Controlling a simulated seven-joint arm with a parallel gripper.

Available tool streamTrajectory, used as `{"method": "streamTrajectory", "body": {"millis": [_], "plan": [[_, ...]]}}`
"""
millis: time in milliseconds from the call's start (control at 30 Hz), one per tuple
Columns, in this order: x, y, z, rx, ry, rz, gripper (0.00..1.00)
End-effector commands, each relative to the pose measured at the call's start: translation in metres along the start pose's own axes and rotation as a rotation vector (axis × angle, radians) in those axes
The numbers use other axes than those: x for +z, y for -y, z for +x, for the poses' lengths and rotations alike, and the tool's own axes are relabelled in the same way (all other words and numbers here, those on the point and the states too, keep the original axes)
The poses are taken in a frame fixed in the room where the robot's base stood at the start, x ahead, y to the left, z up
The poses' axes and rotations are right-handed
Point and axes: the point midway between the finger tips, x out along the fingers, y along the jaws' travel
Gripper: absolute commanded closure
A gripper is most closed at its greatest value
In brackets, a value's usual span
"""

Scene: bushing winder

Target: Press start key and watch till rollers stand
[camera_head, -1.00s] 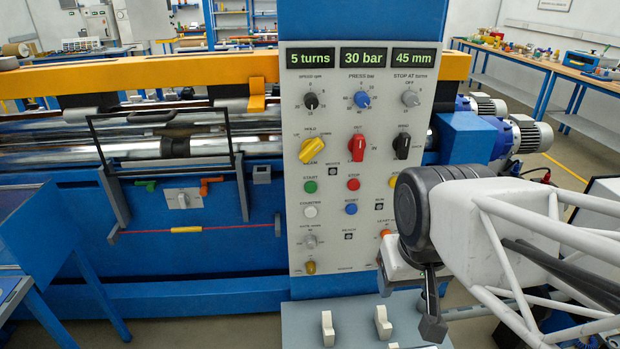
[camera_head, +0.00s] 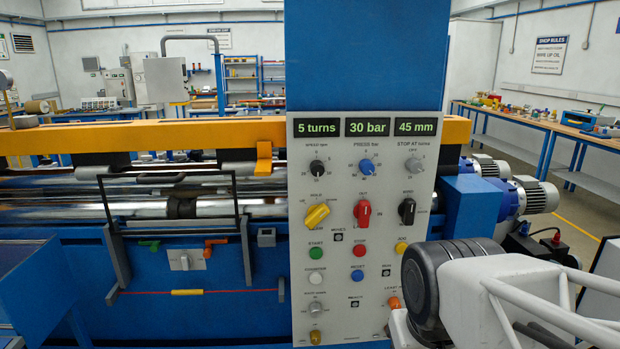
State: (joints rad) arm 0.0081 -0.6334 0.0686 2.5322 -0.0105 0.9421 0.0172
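The grey control panel (camera_head: 336,270) stands upright on the blue column. The green START key (camera_head: 316,252) is at the left of the panel, with the red STOP key (camera_head: 360,250) to its right. The displays above (camera_head: 368,126) read 5 turns, 30 bar and 45 mm. The shiny rollers (camera_head: 120,209) lie to the left of the panel; a single still view does not tell whether they turn. My arm shows at the lower right, in front of the panel's lower right corner and apart from the START key. My gripper's fingers are out of the picture.
A yellow beam (camera_head: 130,138) runs above the rollers. A dark guard frame (camera_head: 240,220) stands before them. A red cord (camera_head: 230,290) runs across the blue front. Blue motors with grey ends (camera_head: 530,197) sit to the right, behind my arm.

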Motion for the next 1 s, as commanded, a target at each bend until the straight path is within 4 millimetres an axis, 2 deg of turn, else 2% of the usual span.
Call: {"method": "streamTrajectory", "body": {"millis": [33,100,133,1000], "plan": [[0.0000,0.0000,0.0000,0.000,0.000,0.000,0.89],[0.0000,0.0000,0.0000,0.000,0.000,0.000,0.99],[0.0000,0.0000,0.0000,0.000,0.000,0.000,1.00],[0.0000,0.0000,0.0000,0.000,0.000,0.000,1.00]]}}
